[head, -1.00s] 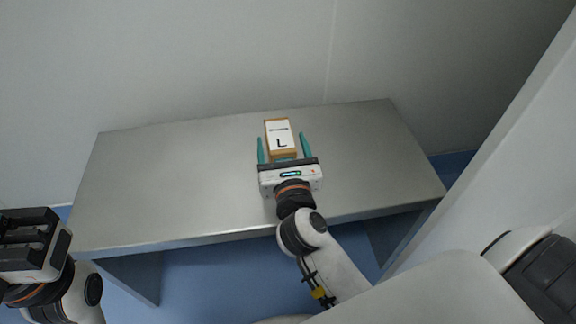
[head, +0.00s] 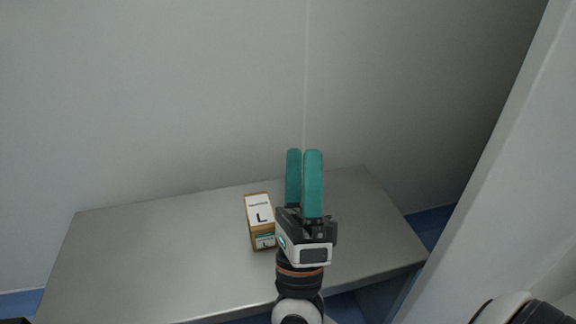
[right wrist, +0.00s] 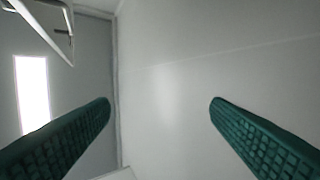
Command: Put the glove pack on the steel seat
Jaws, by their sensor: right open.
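The glove pack (head: 260,220) is a small brown box with a white top marked "L". In the head view it stands on the steel seat (head: 160,255), a grey metal bench against the wall. My right gripper (head: 304,153) is just right of the pack, raised, with its teal fingers pointing up and away from the pack. It is open and empty. The right wrist view shows its two fingers (right wrist: 160,102) well apart with only walls between them. My left gripper is not recognisable in view; only a dark bit shows at the lower left corner.
A pale wall (head: 180,90) rises behind the bench. A white panel (head: 490,150) stands on the right. The bench top left of the pack is clear. A bright strip light (right wrist: 32,95) shows in the right wrist view.

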